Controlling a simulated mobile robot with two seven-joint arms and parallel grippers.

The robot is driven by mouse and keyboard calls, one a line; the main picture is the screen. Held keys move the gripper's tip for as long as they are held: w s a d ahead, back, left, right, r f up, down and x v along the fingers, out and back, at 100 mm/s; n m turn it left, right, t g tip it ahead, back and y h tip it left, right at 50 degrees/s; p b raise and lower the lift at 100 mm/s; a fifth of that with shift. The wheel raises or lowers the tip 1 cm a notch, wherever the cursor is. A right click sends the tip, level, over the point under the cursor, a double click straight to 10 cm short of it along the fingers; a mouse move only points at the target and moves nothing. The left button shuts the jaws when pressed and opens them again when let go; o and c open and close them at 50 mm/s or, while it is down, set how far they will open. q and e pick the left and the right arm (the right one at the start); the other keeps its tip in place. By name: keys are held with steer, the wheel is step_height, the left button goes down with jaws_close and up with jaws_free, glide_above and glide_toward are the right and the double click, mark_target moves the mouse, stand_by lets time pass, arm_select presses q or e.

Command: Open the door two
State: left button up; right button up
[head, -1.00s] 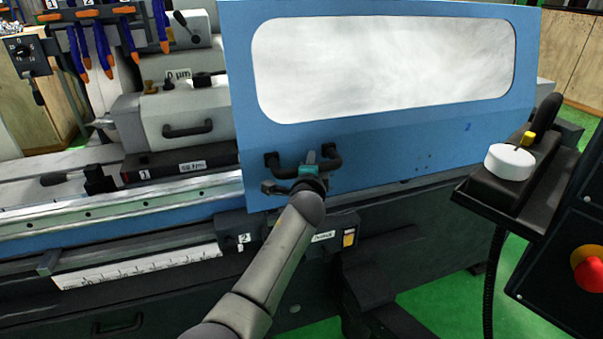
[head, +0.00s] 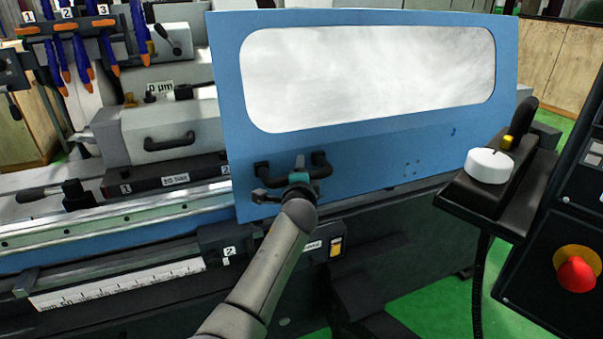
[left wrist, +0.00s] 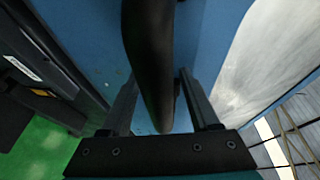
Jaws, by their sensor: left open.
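The door (head: 370,148) is a blue panel with a large window and a small "2" at its lower right. It covers the right part of the machine. Its black bar handle (head: 320,164) is near its lower left corner. My left gripper (head: 298,172) is at this handle. In the left wrist view, the dark handle (left wrist: 150,60) runs between the two open fingers of my left gripper (left wrist: 163,100), with some room to its right. Whether a finger touches it I cannot tell. My right gripper is not in view.
A control box with a white knob (head: 489,166) and a red emergency button (head: 576,273) stand at the right. A grey block with a handle (head: 165,130) and a metal rail (head: 110,225) lie left of the door.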

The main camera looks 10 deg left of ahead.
arm_select(q)
steer(key=shift+s, duration=0.1)
steer(key=p+v, duration=0.3)
steer(key=v, duration=1.2)
stand_by(0.3)
steer(key=s+a+f+n+g+h+b, duration=0.15)
steer(key=s+f+g, duration=0.4)
steer(key=f, duration=1.25)
steer(key=s+f+n+g+h+b, duration=0.1)
steer(key=s+f+n+g+b, duration=0.15)
steer(key=s+f, duration=1.05)
steer(key=s+a+f+n+g+b, duration=0.1)
steer(key=s+a+f+n+g, duration=0.1)
steer(key=s+f, duration=0.7)
steer(key=s+a+f+n+g+b, duration=0.1)
steer(key=s+a+f+n+g, duration=0.1)
steer(key=s+f, duration=0.7)
steer(key=s+a+f+n+g+b, duration=0.1)
steer(key=s+a+f+n+g, duration=0.1)
steer(key=s+f+n, duration=0.3)
steer(key=s+a+f, duration=0.1)
steer(key=s+f, duration=0.3)
steer(key=s, duration=0.3)
steer(key=shift+s+a+f+g, duration=0.3)
steer(key=shift+a+f+g, duration=0.05)
steer(key=shift+f+g, duration=0.05)
